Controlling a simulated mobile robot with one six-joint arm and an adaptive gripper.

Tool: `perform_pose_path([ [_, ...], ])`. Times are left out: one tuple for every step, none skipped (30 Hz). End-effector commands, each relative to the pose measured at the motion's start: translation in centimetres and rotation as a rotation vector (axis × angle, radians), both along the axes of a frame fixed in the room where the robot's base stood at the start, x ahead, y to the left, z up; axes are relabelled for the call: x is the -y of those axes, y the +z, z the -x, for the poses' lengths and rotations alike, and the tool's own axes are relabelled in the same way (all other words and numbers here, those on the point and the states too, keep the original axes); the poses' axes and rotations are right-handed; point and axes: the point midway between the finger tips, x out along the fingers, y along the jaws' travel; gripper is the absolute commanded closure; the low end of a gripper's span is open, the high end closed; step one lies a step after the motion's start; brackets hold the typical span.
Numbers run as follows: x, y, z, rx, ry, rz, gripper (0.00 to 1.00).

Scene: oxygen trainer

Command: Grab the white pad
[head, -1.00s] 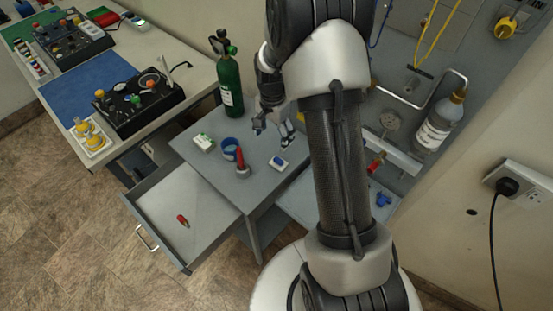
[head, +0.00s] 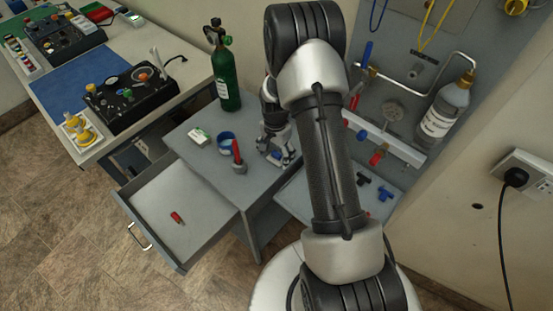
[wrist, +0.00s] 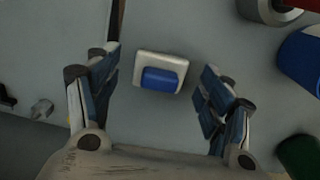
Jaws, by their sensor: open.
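The white pad (wrist: 160,58) has a blue block on its top and lies on the grey table (head: 205,160). In the wrist view it sits between my gripper's (wrist: 160,80) two spread fingers, with free room on both sides, and neither finger touches it. My gripper is open and empty. In the head view my gripper (head: 279,154) is low over the table top at the pad's place and mostly hides the pad.
A red-handled tool (head: 238,157), a blue ring (head: 227,143) and a small white-green box (head: 199,137) stand left of my gripper. A green cylinder (head: 226,82) stands behind them. An open drawer (head: 160,208) holds a small red item (head: 177,217).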

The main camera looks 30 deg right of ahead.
Motion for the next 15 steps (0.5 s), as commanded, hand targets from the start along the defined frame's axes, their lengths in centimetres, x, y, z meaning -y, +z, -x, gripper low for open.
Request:
perform_pose_path([
  [-0.07, -0.85, 0.01, -0.001, 0.001, -0.001, 0.27],
  [-0.07, -1.04, 0.00, 0.000, 0.001, 0.000, 0.27],
  [-0.06, -1.15, -0.04, 0.001, 0.001, 0.000, 0.27],
  [-0.06, -1.15, -0.05, 0.001, 0.001, 0.001, 0.27],
  [-0.06, -1.12, -0.06, 0.001, 0.001, 0.001, 0.27],
  [-0.06, -1.06, -0.06, 0.001, 0.001, 0.001, 0.27],
  [-0.06, -1.04, -0.06, 0.001, 0.001, 0.001, 0.27],
  [-0.07, -1.03, -0.06, 0.001, 0.001, 0.001, 0.27],
  [-0.07, -1.03, -0.05, 0.001, 0.001, 0.001, 0.27],
  [-0.07, -1.03, -0.05, 0.001, 0.001, 0.001, 0.29],
  [-0.07, -1.03, -0.04, 0.001, 0.001, 0.001, 0.31],
  [-0.07, -1.02, -0.04, 0.001, 0.001, 0.001, 0.34],
  [-0.07, -1.02, -0.04, 0.001, 0.001, 0.001, 0.36],
  [-0.07, -1.02, -0.04, 0.001, 0.001, 0.001, 0.38],
  [-0.08, -1.02, -0.03, 0.001, 0.001, 0.001, 0.41],
])
